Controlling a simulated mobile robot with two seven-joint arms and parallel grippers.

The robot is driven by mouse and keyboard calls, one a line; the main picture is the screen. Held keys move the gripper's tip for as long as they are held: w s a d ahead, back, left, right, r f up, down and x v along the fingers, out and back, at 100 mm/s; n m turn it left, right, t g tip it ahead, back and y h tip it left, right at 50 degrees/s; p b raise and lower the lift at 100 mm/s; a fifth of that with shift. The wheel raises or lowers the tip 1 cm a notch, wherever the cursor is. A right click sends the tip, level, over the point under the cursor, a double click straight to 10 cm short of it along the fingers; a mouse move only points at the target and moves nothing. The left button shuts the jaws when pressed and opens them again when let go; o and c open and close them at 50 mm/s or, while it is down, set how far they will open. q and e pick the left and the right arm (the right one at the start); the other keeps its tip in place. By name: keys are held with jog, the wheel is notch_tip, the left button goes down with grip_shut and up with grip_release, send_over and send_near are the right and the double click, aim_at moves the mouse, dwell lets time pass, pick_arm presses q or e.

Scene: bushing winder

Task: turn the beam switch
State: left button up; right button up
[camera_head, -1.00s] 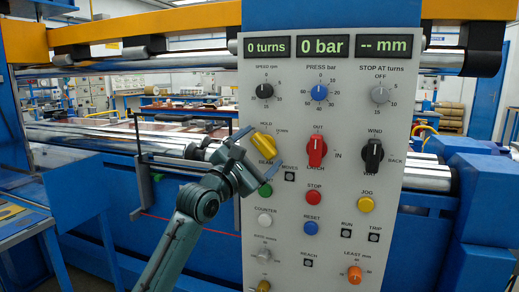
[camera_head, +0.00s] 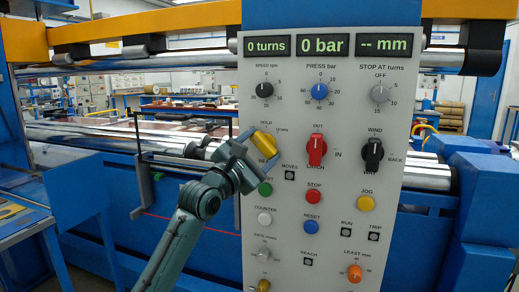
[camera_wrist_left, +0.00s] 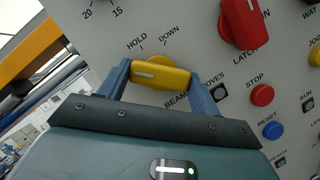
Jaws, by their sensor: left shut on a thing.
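The yellow beam switch (camera_head: 264,149) is on the left side of the grey control panel (camera_head: 300,250), with HOLD and DOWN printed above it. It also shows in the left wrist view (camera_wrist_left: 160,75), where its white mark sits at its left end. My left gripper (camera_head: 258,148) is at the panel, its two blue fingers one at each end of the yellow handle. It is shut on the switch. The BEAM label is partly hidden by the gripper. My right gripper is not in view.
A red latch knob (camera_head: 316,150) and a black wind knob (camera_head: 373,154) stand out to the right of the switch. A green button (camera_head: 265,189) lies just below my gripper. Steel rollers (camera_head: 70,139) run behind on the left.

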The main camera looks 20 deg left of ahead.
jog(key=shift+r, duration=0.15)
